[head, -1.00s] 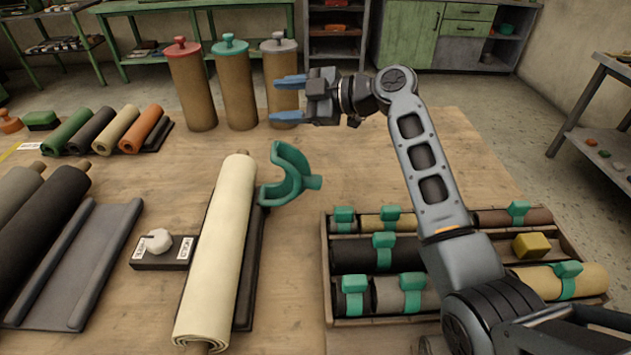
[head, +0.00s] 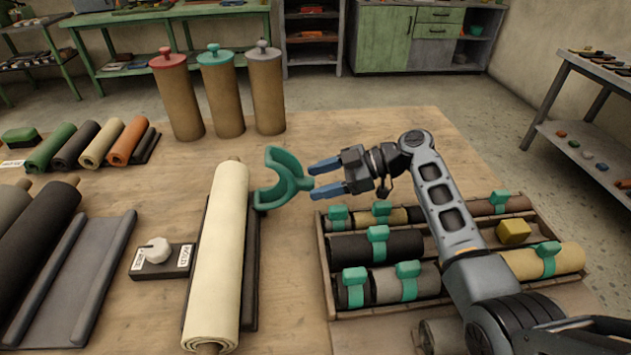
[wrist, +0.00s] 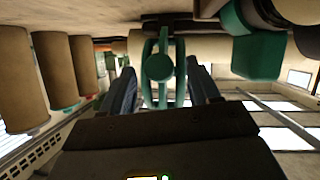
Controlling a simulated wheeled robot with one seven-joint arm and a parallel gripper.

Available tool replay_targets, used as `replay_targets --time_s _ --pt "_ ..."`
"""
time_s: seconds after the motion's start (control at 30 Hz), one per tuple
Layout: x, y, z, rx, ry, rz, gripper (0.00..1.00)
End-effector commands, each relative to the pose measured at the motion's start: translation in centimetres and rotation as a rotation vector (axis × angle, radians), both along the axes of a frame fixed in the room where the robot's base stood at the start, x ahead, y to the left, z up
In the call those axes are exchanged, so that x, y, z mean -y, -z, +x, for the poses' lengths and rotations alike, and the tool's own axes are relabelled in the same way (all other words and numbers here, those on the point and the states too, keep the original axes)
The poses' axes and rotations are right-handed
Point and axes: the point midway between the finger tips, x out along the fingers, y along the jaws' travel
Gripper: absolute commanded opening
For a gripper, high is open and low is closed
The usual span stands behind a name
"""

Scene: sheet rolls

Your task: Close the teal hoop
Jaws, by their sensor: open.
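The teal hoop (head: 281,178) stands open beside the cream roll (head: 220,240), at the roll's right side near its far end. Its knob faces right, toward my gripper (head: 317,180). My gripper is open, with its two blue fingers pointing left at the knob and level with it. In the wrist view the hoop (wrist: 160,67) is straight ahead, its round knob centred between the fingertips of my gripper (wrist: 165,85). I cannot tell whether the fingers touch the knob.
A wooden tray (head: 326,275) of rolls with teal clips lies right of the hoop, below my arm. A dial box (head: 160,262) sits left of the cream roll. Three capped tubes (head: 222,95) stand at the back.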

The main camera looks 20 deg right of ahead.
Motion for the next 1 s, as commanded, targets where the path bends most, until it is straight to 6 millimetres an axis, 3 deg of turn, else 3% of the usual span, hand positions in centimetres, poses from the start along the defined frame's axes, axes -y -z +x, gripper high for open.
replay_targets --time_s 0.17,0.47,1.0 --pt "-1.11 0.52 0.50 0.000 0.000 0.000 0.61" --pt "-1.26 0.55 0.59 0.002 0.001 0.000 0.60" --pt "-1.24 0.55 0.59 0.001 0.001 0.000 0.08"
